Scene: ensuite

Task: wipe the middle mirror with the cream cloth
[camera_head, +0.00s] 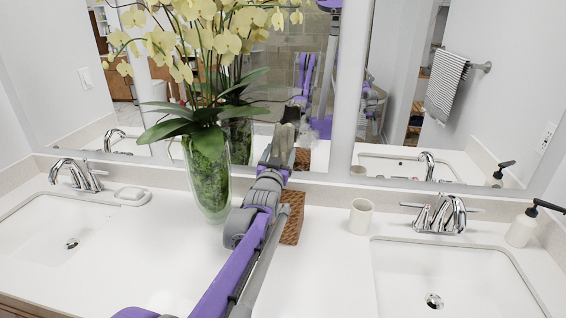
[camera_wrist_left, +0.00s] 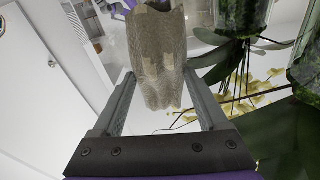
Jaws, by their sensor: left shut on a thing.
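The middle mirror (camera_head: 265,112) stands behind the counter, partly hidden by the orchid. My left arm reaches up across the counter, and its gripper (camera_head: 279,152) is at the lower part of this mirror, right of the vase. The gripper is shut on the cream cloth (camera_head: 283,138), which looks grey-beige here. In the left wrist view the bunched cloth (camera_wrist_left: 157,62) sits between the two fingers (camera_wrist_left: 160,95). The cloth is close to the glass, with its reflection just above; I cannot tell whether it touches. My right gripper is not in view.
A glass vase (camera_head: 208,180) with yellow orchids stands close left of my gripper. A brown woven box (camera_head: 293,218) is partly behind my arm. A cup (camera_head: 361,216), soap dispenser (camera_head: 522,228), soap dish (camera_head: 131,195), two faucets and sinks flank it.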

